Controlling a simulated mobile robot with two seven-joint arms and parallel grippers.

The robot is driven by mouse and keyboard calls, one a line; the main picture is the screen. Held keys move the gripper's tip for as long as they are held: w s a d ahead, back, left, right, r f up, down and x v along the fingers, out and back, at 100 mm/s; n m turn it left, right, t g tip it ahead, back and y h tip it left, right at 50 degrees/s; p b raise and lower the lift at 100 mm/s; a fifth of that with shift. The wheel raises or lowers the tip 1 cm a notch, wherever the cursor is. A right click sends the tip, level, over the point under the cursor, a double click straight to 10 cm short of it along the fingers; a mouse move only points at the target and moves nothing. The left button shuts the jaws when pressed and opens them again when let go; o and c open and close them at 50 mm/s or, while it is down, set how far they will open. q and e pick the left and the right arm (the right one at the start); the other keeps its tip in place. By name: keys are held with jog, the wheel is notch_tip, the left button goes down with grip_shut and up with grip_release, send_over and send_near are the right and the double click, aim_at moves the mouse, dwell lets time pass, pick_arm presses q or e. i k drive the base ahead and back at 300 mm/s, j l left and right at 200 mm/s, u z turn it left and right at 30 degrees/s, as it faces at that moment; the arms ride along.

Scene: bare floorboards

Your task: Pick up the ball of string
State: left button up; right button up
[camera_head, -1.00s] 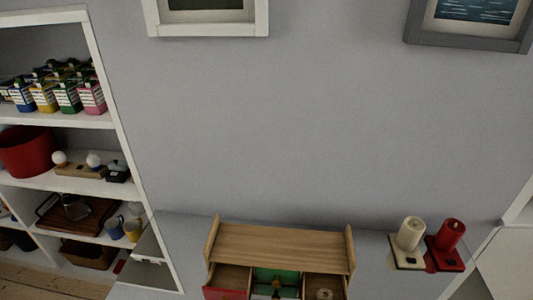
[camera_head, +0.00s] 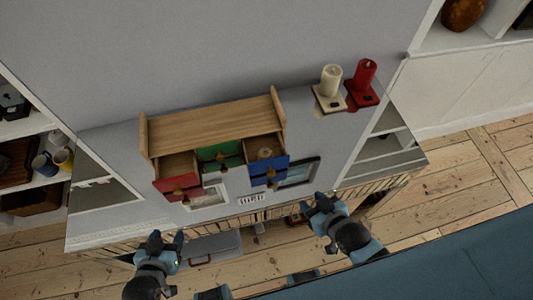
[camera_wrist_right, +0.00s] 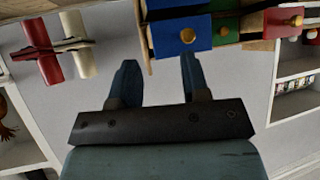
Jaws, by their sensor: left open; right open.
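A small beige round thing (camera_head: 264,153), which looks like the ball of string, sits in the pulled-out upper blue drawer (camera_head: 268,165) of a small wooden drawer unit (camera_head: 215,128). It is too small to be sure of. My right gripper (camera_head: 313,203) is open and empty, below and to the right of the blue drawers. In the right wrist view its fingers (camera_wrist_right: 158,80) are apart, with a blue drawer front (camera_wrist_right: 180,36) beyond them; the string is not visible there. My left gripper (camera_head: 167,238) is open and empty at the lower left, below the red drawer (camera_head: 177,184).
White shelves flank the cabinet; floorboards (camera_head: 470,180) are clear at right.

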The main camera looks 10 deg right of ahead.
aim_at(264, 153)
jog(key=j, duration=0.5)
jog(key=k+j+z, duration=0.1)
jog(key=j, duration=0.85)
jog(key=k+z, duration=0.05)
